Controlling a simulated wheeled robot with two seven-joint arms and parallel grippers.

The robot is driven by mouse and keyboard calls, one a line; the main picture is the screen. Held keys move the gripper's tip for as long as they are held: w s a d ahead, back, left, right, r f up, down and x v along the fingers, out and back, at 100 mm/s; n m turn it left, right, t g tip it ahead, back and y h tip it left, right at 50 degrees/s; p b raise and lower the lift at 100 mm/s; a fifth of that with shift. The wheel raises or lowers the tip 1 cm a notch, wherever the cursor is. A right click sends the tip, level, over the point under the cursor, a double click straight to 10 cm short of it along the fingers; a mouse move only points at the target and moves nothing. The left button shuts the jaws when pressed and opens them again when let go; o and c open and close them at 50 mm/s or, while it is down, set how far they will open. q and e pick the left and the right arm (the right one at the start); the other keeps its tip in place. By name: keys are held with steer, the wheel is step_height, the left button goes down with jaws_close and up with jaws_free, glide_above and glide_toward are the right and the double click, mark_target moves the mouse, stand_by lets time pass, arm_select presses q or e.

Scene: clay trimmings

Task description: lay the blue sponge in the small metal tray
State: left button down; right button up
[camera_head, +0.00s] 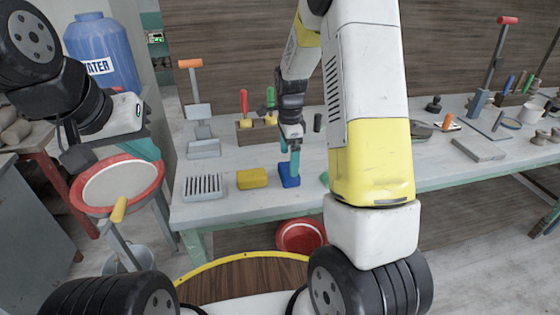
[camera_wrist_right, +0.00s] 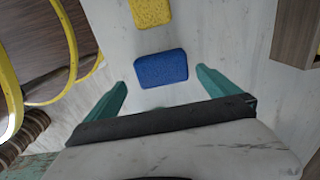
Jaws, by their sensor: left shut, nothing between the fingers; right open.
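The blue sponge (camera_head: 289,176) lies flat on the workbench, right of the yellow sponge. In the right wrist view the blue sponge (camera_wrist_right: 160,68) lies ahead of my open right gripper (camera_wrist_right: 162,82), roughly between the line of its two teal fingertips, with nothing held. In the head view my right gripper (camera_head: 291,160) points down just above the sponge; contact cannot be told. A small grey slotted tray (camera_head: 203,187) lies at the bench's front left; its inside looks ribbed. My left gripper (camera_head: 145,152) is shut and empty at the left, away from the bench.
The yellow sponge (camera_head: 252,178) lies between the slotted tray and the blue sponge. Behind stand a wooden tool block (camera_head: 246,134) and a grey metal piece (camera_head: 204,148). A red-rimmed round sieve (camera_head: 118,186) is near my left arm. A red basin (camera_head: 301,236) sits below the bench.

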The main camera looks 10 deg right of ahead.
step_height(320, 180, down, 5)
steer(key=shift+w+r, duration=0.1)
steer(key=shift+w, duration=0.05)
steer(key=c, duration=1.3)
